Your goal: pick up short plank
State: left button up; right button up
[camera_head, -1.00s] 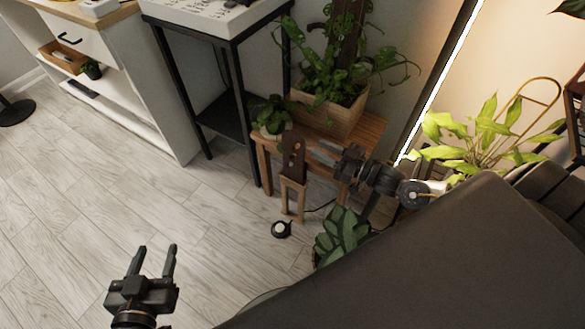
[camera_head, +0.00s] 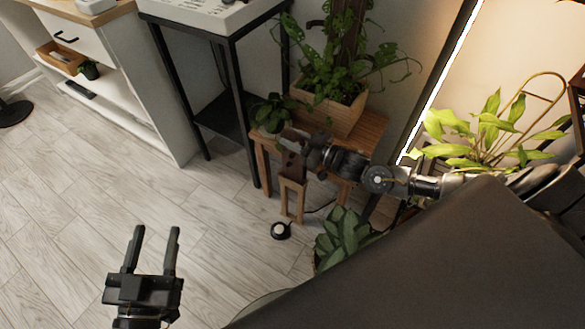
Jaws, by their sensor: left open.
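A dark brown plank (camera_head: 292,168), which looks like the short plank, stands upright in a light wooden frame (camera_head: 292,198) in front of the wooden bench. My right gripper (camera_head: 300,147) reaches in from the right and is at the plank's upper part, covering some of it. Its fingers overlap the dark plank, so I cannot tell whether they are closed on it. My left gripper (camera_head: 156,238) is open and empty over the floor at the lower left, well apart from the plank.
The wooden bench (camera_head: 372,128) carries a planter box (camera_head: 338,112) and a small potted plant (camera_head: 272,112). A black-legged stand (camera_head: 233,75) is to the left. A round black-and-white object (camera_head: 281,230) and a leafy plant (camera_head: 342,236) are close below. The left floor is clear.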

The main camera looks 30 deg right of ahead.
grip_shut()
jog(key=shift+r, duration=0.15)
dwell(0.4)
jog(key=shift+r, duration=0.25)
notch_tip(320, 180, up, 8)
jog(key=p, duration=0.3)
jog(key=shift+f, duration=0.15)
pick_arm(q)
jog(key=s+a+f+n+g+y+p, duration=0.1)
jog(key=s+a+f+g+y, duration=0.2)
jog(key=a+f+g+y, duration=0.1)
jog(key=s+a+f+n+g+y+p, duration=0.1)
jog(key=s+a+f+n+g+y, duration=0.1)
jog(key=s+a+f+g+y, duration=0.2)
jog(key=shift+s+a+f+g, duration=0.15)
jog(key=shift+a+f+g, duration=1.6)
jog(key=shift+f, duration=1.55)
pick_arm(e)
notch_tip(320, 180, up, 10)
jog(key=shift+f, duration=0.2)
pick_arm(q)
jog(key=shift+a+t, duration=0.25)
